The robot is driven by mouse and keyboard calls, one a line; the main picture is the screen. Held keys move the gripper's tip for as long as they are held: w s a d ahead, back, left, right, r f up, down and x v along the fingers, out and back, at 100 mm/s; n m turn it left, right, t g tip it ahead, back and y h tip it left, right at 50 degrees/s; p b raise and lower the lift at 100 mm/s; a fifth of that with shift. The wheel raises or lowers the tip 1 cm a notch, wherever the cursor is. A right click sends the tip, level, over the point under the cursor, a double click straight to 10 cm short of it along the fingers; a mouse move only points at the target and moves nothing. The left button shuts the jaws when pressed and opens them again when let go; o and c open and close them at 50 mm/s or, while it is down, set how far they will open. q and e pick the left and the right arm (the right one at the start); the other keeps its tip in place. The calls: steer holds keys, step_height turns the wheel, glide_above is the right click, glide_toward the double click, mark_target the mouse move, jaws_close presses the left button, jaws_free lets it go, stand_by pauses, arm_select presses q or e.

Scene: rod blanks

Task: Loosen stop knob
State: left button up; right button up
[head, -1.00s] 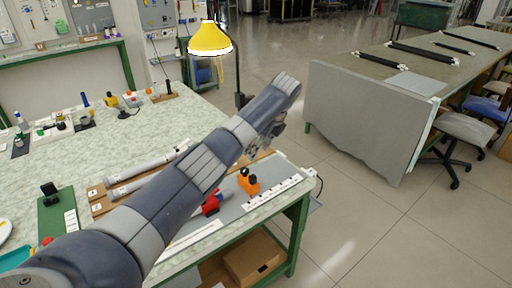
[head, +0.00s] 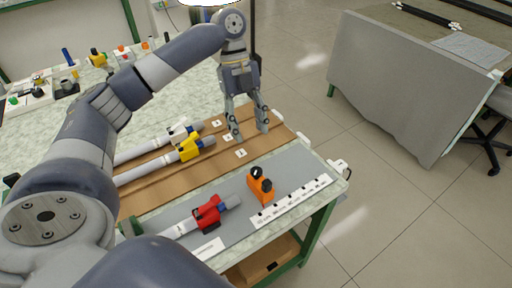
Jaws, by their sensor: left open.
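An orange stop (head: 264,190) stands on the grey panel at the right of the bench, beside a white scale strip (head: 290,202). A black knob (head: 257,172) with a pale mark sits on its top. My left gripper (head: 251,132) points down with its two fingers spread and nothing between them. It is over the far right part of the wooden board, behind the orange stop and apart from it. My right gripper is not in view.
A rod with a red clamp (head: 208,213) lies on the grey panel, left of the stop. Rods with a yellow clamp (head: 190,149) and a white clamp (head: 178,132) lie on the wooden board (head: 150,190). A lamp's rim shows at the top.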

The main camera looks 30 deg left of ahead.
mark_target(256, 170)
arm_select(q)
steer(key=x, duration=0.7)
steer(key=s+x, duration=0.1)
steer(key=x, duration=0.2)
steer(key=shift+s+d, duration=0.1)
steer(key=shift+d, duration=0.3)
steer(key=shift+f, duration=0.1)
steer(key=shift+c, duration=0.9)
steer(key=c, duration=0.9)
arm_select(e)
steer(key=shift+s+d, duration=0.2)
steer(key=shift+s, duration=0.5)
